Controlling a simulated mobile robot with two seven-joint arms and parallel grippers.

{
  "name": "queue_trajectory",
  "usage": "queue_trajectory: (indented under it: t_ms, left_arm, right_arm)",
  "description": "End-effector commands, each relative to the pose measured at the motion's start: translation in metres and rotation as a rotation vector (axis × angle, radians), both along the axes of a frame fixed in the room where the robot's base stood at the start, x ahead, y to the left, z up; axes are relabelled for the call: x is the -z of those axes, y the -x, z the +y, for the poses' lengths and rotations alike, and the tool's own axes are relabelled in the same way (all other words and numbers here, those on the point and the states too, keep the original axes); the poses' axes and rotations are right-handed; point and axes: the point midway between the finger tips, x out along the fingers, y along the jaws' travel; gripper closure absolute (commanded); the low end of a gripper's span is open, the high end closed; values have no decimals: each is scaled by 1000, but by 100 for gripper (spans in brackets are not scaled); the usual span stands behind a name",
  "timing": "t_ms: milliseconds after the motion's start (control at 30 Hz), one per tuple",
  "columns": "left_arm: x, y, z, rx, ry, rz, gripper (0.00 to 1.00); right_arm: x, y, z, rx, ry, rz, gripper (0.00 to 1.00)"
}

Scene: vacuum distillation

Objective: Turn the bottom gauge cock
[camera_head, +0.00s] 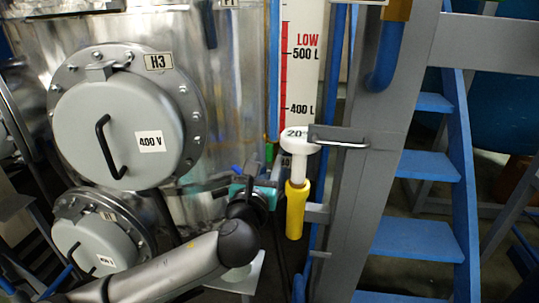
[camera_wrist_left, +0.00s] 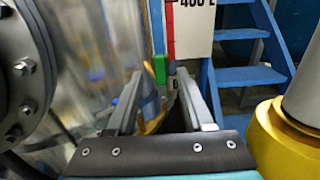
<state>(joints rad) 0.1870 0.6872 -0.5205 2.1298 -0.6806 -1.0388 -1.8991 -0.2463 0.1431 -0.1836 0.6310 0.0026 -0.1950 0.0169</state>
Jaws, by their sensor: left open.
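In the left wrist view, a small green handle-like part (camera_wrist_left: 160,69) stands upright at the foot of the gauge, just left of the red and white scale; I take it for the bottom gauge cock. My left gripper (camera_wrist_left: 162,90) is open, its two grey fingers pointing toward the green part, which appears between and slightly beyond the tips. I see no contact. My right gripper is not in view.
A white and yellow cylindrical fitting (camera_head: 296,208) hangs close right of my left gripper; it also looms in the wrist view (camera_wrist_left: 275,140). The scale board (camera_head: 303,65) rises above. Tank hatch (camera_head: 130,125) bulges at left. Grey post (camera_head: 365,200) and blue stairs (camera_head: 415,240) stand right.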

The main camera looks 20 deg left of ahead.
Motion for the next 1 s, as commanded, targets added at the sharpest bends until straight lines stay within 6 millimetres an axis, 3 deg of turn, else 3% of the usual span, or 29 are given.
queue_trajectory:
  t_ms: [100, 400, 733, 1000]
  left_arm:
    - [1, -21, 5, -2, 1, -2, 48]
    - [0, -46, 12, 0, 1, -1, 48]
    - [0, -48, 12, 0, 1, 0, 48]
    - [0, -48, 12, 0, 1, 0, 76]
  right_arm:
    - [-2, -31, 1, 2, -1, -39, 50]
    - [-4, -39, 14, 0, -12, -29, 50]
    - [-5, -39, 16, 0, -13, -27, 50]
    - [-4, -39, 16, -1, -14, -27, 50]
